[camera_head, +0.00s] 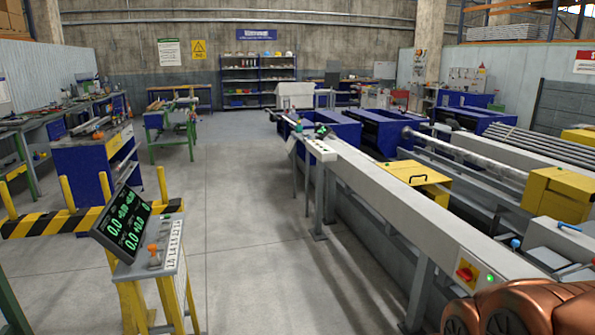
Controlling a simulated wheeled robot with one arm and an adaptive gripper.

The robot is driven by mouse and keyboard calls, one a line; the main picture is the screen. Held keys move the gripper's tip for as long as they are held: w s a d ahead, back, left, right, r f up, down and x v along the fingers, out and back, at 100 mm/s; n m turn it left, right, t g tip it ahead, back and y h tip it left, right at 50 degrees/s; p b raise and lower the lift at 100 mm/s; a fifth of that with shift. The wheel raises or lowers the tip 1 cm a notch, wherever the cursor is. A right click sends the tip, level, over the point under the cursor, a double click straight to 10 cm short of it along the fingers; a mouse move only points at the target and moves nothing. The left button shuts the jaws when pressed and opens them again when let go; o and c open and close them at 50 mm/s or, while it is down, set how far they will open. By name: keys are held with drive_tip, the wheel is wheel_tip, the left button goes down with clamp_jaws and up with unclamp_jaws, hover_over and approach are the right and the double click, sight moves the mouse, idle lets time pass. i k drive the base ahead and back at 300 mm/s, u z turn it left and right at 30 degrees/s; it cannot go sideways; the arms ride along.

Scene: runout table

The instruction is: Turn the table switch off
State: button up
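A long grey runout table (400,205) runs from the lower right away toward the back. On its near side face is a panel with a red rotary switch on a yellow plate (466,272). A small green light (491,278) is lit beside the switch. The red knob's exact angle is too small to tell. A copper-coloured rounded part, which looks like part of my arm, fills the lower right corner close to the panel. My gripper's fingers do not show.
A control stand (150,270) with a green-digit display (123,217) and an orange-topped lever (154,255) stands at the left front. A yellow-black barrier (45,222) lies behind it. Yellow housings (558,192) stand beyond the table. The floor aisle (245,200) between stand and table is clear.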

sight(466, 274)
drive_tip(key=z, duration=1.2)
drive_tip(key=k, duration=0.6)
drive_tip(key=u, duration=0.95)
drive_tip(key=i, duration=1.35)
drive_tip(key=z, duration=0.25)
